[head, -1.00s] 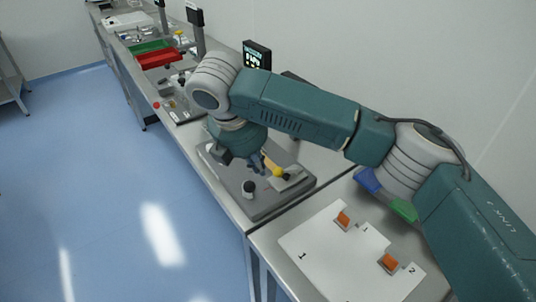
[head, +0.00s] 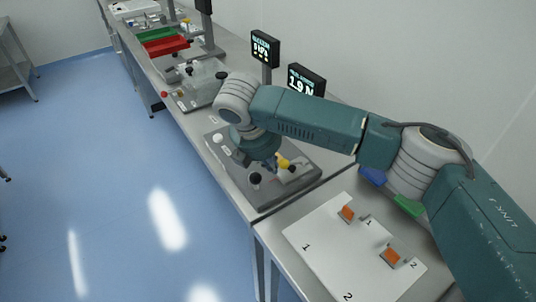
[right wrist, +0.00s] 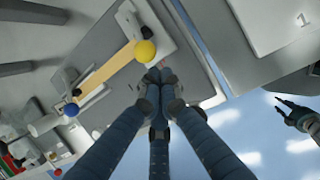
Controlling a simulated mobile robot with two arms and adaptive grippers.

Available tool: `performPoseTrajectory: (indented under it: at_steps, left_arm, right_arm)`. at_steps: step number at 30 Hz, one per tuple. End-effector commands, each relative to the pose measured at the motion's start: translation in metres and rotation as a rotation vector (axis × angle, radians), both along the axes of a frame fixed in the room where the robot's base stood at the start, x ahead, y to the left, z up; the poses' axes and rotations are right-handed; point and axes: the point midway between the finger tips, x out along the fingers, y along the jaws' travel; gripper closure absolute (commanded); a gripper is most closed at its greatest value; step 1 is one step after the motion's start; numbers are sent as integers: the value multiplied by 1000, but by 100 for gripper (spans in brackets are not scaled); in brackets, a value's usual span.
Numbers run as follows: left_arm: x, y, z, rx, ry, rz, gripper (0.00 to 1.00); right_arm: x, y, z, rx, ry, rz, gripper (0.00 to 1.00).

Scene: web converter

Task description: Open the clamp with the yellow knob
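The yellow knob (head: 283,162) is at the end of a tan clamp bar on a grey fixture plate (head: 272,203). In the right wrist view the yellow knob (right wrist: 145,51) and the tan bar (right wrist: 108,72) show clearly, with a blue knob (right wrist: 71,109) at the bar's other end. My right gripper (head: 272,166) is low over the plate, just left of the yellow knob. In the wrist view its fingertips (right wrist: 157,75) are together, close beside the knob; contact cannot be told. My left gripper (right wrist: 290,112) shows at the wrist view's right edge, its dark fingers apart and empty.
A white board (head: 318,245) with orange blocks is nearer. Two display screens (head: 265,48) (head: 306,80) stand behind. Red and green trays (head: 165,47) are farther along the bench.

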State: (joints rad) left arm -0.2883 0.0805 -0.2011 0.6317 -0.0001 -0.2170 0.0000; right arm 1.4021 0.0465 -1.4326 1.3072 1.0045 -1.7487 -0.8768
Motion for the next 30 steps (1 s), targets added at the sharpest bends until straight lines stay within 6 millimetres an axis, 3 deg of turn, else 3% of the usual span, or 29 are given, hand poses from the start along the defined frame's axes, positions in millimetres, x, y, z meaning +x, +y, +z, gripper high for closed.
performPoseTrajectory:
  at_steps: [9, 30]
  left_arm:
    - [-18, 1, 6, 3, 27, 0, 60]
    - [-17, 2, 16, 3, 26, 2, 60]
  right_arm:
    - [9, -7, -29, 0, 1, 0, 100]
    - [10, 0, -23, 46, 35, -1, 100]
